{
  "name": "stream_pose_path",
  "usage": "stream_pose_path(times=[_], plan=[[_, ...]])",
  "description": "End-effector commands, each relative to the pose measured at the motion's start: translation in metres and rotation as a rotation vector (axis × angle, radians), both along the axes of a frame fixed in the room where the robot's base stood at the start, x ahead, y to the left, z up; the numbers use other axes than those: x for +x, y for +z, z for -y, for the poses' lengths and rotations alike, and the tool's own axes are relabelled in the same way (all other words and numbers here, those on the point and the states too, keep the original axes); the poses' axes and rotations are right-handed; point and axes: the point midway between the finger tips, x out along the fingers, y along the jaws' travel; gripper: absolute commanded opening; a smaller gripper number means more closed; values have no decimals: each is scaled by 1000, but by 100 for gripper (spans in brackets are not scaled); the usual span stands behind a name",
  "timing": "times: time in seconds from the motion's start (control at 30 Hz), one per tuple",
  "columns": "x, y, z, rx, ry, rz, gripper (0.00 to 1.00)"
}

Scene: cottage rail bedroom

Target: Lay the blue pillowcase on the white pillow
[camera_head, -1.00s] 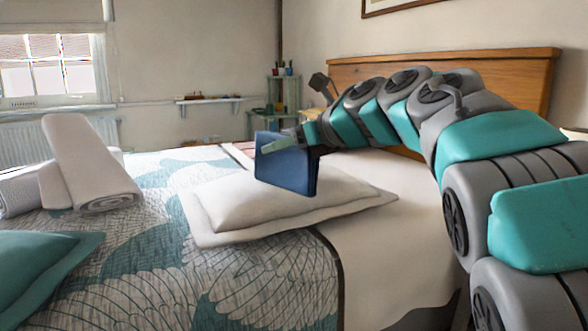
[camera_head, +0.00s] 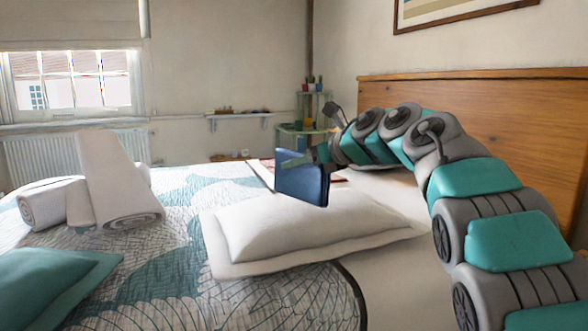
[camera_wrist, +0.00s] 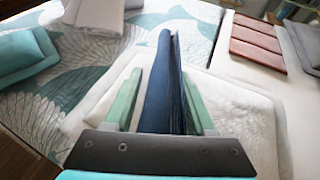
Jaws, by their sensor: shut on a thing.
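The blue pillowcase (camera_head: 303,180) is a folded dark blue panel held upright by my gripper (camera_head: 308,158). In the wrist view the pillowcase (camera_wrist: 163,85) stands on edge between the two green fingers of my gripper (camera_wrist: 163,100), which are shut on it. The white pillow (camera_head: 300,228) lies flat on the bed. The pillowcase is over the far part of the pillow in the head view; I cannot tell how large the gap is. In the wrist view the white pillow (camera_wrist: 240,115) shows below and on both sides of the pillowcase.
White rolled towels (camera_head: 115,190) lie on the bed at left, with a teal cushion (camera_head: 50,285) nearer. A reddish-brown folded item (camera_wrist: 257,42) lies beyond the pillow. The wooden headboard (camera_head: 500,120) stands behind my arm.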

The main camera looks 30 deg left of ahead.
Motion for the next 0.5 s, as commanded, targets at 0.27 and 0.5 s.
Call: stream_pose_path(times=[0.27,0.5], plan=[[23,1,-24,3,4,3,0],[40,-2,-40,3,4,1,0]])
